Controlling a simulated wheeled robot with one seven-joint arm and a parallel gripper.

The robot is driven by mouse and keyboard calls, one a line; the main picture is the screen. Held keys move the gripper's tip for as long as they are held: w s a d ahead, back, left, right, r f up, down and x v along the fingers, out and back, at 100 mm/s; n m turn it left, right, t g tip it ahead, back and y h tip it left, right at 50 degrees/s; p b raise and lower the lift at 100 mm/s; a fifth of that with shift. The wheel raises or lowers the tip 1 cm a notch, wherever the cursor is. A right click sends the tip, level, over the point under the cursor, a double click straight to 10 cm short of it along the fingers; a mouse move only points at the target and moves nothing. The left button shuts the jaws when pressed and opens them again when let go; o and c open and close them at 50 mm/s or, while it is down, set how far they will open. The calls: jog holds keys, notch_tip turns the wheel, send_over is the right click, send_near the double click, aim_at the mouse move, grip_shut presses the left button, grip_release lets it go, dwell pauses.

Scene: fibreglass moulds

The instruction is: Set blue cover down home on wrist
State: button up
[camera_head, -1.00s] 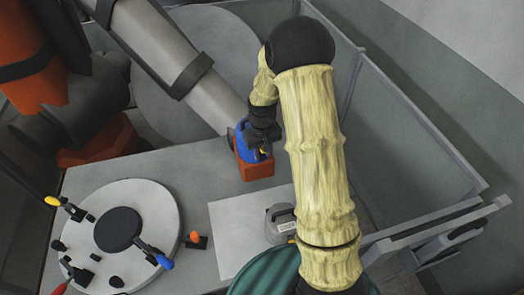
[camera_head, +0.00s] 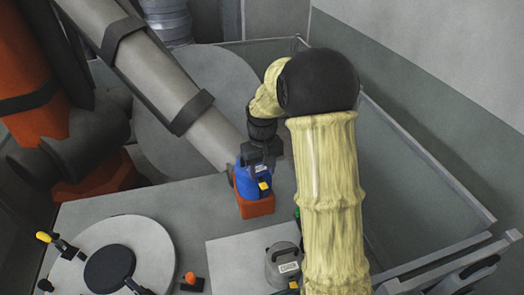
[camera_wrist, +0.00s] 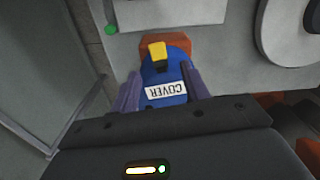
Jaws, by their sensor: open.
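The blue cover (camera_head: 250,183), with a yellow tab and a white label, sits upright on an orange block (camera_head: 257,208) at the lower end of a thick grey tube. In the wrist view the cover (camera_wrist: 165,78) shows its "COVER" label, with the orange block (camera_wrist: 178,40) behind it. My gripper (camera_head: 258,158) is at the cover's upper, far side. In the wrist view the two fingers of my gripper (camera_wrist: 159,82) are apart, one on each side of the cover. I cannot tell whether they touch it, or whether the cover is fully seated.
A round white plate (camera_head: 147,245) with clamps and a dark disc lies at left. A grey lidded pot (camera_head: 284,265) stands on a pale sheet (camera_head: 225,250). The large orange and grey machine (camera_head: 40,125) is at left. Grey walls (camera_head: 415,165) bound the right side.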

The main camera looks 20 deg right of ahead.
notch_tip(320, 180, up, 9)
jog(key=b, duration=0.1)
jog(key=shift+s+f, duration=0.1)
dwell(0.5)
jog(key=s+f+t, duration=0.1)
jog(key=s+f, duration=0.2)
jog(key=s, duration=0.3)
jog(key=s+f+m, duration=0.1)
jog(key=s+f, duration=0.1)
jog(key=s, duration=0.4)
jog(key=s+a+f+t, duration=0.1)
jog(key=s+f, duration=0.2)
jog(key=s, duration=0.3)
jog(key=shift+f+m+t+b, duration=0.3)
jog(key=shift+b, duration=0.05)
